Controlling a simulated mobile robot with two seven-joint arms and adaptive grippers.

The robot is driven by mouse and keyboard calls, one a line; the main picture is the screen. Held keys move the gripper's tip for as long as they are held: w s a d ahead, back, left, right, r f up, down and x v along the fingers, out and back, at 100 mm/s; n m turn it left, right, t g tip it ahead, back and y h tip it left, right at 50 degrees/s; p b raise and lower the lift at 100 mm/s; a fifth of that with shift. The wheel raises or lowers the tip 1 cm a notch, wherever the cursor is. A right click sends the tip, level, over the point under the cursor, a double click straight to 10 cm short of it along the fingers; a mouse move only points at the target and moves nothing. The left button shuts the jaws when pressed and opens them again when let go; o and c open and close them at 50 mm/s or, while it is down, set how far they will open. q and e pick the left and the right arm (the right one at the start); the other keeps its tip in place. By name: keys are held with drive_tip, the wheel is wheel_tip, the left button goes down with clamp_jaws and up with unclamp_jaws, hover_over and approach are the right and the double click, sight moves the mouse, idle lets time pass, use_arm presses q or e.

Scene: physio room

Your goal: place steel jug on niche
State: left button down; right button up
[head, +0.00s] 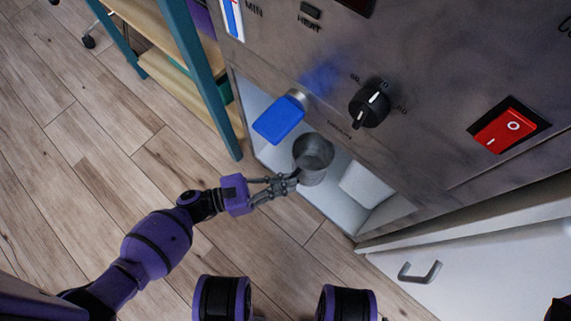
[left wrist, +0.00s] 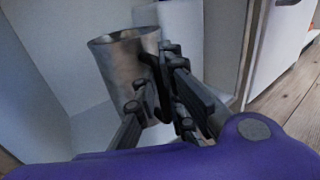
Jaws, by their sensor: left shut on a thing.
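The steel jug (head: 312,157) is a grey metal cup, upright at the niche (head: 259,103), a white-lined recess low in the steel machine. My left gripper (head: 290,183) reaches in from the left and is shut on the jug's near side. In the left wrist view the jug (left wrist: 127,68) stands upright between the fingers (left wrist: 158,105), with its rim open at the top. I cannot tell whether its base touches the niche floor. My right gripper is not in view.
A white block (head: 367,185) sits in the niche to the right. A black knob (head: 369,104) and red switch (head: 505,128) are on the panel. A teal-framed shelf (head: 206,75) stands left.

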sight(299, 178)
use_arm(q)
drive_tip(key=shift+w+f, duration=0.6)
drive_tip(key=shift+w+f+b, duration=0.2)
drive_tip(key=shift+f+b, duration=0.5)
drive_tip(key=shift+f, duration=0.25)
drive_tip(key=shift+w+f+b, duration=0.15)
drive_tip(key=shift+f+b, duration=0.5)
drive_tip(key=shift+f, duration=0.3)
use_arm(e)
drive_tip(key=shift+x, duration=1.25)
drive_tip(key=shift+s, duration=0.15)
use_arm(q)
drive_tip(key=shift+f, duration=0.1)
drive_tip(key=c, duration=2.3)
unclamp_jaws()
drive_tip(key=shift+f, duration=0.15)
drive_tip(key=o, duration=0.5)
drive_tip(key=shift+c, duration=0.2)
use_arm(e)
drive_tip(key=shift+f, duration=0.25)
